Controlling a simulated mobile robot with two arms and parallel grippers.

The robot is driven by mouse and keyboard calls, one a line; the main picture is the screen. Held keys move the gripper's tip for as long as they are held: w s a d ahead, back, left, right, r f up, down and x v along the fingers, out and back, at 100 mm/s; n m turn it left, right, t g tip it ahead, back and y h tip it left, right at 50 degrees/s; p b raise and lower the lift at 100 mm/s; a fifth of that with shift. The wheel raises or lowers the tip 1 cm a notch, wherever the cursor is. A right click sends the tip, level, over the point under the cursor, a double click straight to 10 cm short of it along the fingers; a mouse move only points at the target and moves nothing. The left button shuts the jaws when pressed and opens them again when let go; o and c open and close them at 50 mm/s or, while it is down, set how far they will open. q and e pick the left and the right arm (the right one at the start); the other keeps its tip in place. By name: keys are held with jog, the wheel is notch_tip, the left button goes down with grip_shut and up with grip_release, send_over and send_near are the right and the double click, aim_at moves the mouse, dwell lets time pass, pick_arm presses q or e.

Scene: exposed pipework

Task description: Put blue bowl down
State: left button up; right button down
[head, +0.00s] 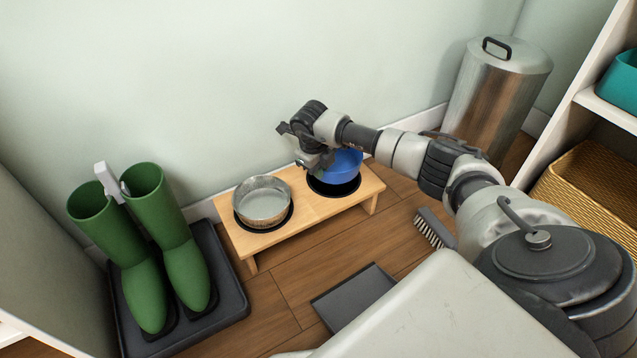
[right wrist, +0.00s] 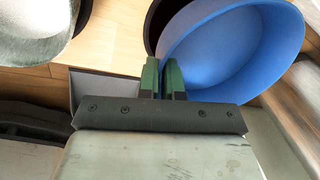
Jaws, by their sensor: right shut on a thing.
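The blue bowl (head: 345,166) is at the right-hand hole of a low wooden stand (head: 304,203). It looks slightly tilted, and part of the dark hole (head: 336,189) shows below it. My right gripper (head: 314,163) is shut on the near-left rim of the blue bowl. In the right wrist view, the fingers (right wrist: 164,80) pinch the wall of the bowl (right wrist: 235,45), whose inside looks empty. I cannot tell whether the bowl touches the stand. A metal bowl (head: 262,203) sits in the left-hand hole. My left gripper is not in view.
Green boots (head: 140,245) stand on a dark tray (head: 232,288) to the left. A grey dustpan (head: 352,297) and a brush (head: 434,229) lie on the floor in front. A metal bin (head: 497,98) and shelves with a wicker basket (head: 588,190) stand to the right.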

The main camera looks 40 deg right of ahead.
notch_tip(320, 180, down, 4)
jog(key=b, duration=0.4)
jog(key=shift+w+f, duration=0.1)
jog(key=shift+f, duration=0.05)
jog(key=shift+r, duration=0.2)
jog(key=shift+f, duration=0.15)
jog(key=c, duration=1.3)
grip_release()
